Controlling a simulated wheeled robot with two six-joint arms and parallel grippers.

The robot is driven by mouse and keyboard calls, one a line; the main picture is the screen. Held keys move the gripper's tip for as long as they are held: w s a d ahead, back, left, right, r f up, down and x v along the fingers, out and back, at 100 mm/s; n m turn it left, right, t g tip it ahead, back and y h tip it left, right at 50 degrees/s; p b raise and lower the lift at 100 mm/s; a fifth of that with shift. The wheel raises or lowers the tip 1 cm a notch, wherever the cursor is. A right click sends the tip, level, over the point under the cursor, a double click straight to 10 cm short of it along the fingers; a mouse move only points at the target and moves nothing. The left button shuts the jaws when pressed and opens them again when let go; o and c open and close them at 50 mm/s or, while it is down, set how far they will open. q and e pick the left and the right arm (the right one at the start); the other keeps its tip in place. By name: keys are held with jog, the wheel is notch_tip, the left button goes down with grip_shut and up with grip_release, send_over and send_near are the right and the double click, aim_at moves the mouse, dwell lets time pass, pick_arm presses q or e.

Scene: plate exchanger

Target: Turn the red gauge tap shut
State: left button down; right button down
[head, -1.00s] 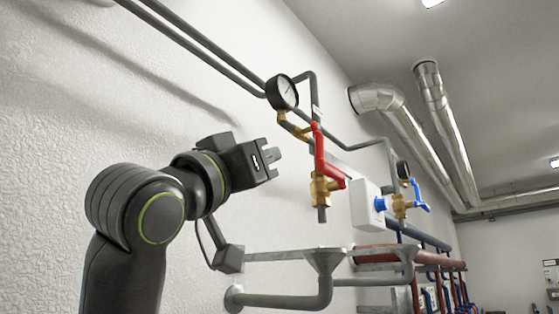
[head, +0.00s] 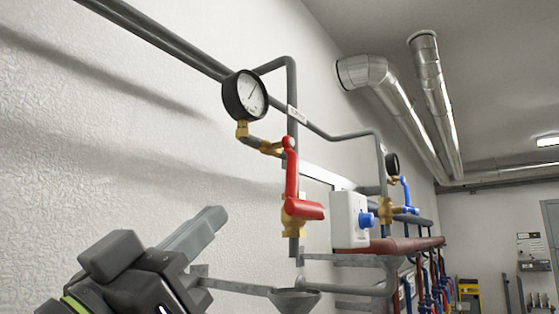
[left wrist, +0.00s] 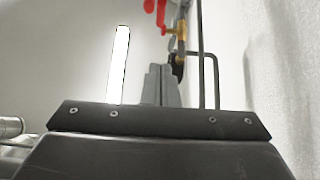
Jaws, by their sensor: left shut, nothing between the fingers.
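The red gauge tap (head: 291,178) is a bent red lever on a brass valve (head: 293,224), on a vertical grey pipe below a round white-faced gauge (head: 245,97). Its long part stands upright along the pipe, and its lower end bends to the right. My left gripper (head: 213,219) is at the lower left in the head view, shut and empty, with its fingers pointing up and right. It appears apart from the tap. In the left wrist view, the shut fingers (left wrist: 160,82) point up; part of the red tap (left wrist: 161,14) shows above them, cut off by the top edge.
A blue tap (head: 406,194) with a smaller gauge (head: 392,165) is farther right. A white box with a blue knob (head: 351,220) stands between the taps. A grey funnel (head: 294,299) and bracket are below. The textured wall is on the left.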

pick_arm(q)
jog(key=p, duration=0.6)
send_near(287, 171)
notch_tip(287, 171, up, 4)
jog(key=w+d, duration=0.2)
jog(key=shift+w+d, duration=0.15)
jog(key=shift+w, duration=0.5)
jog(key=shift+w+d+f, duration=0.15)
jog(key=shift+d, duration=0.05)
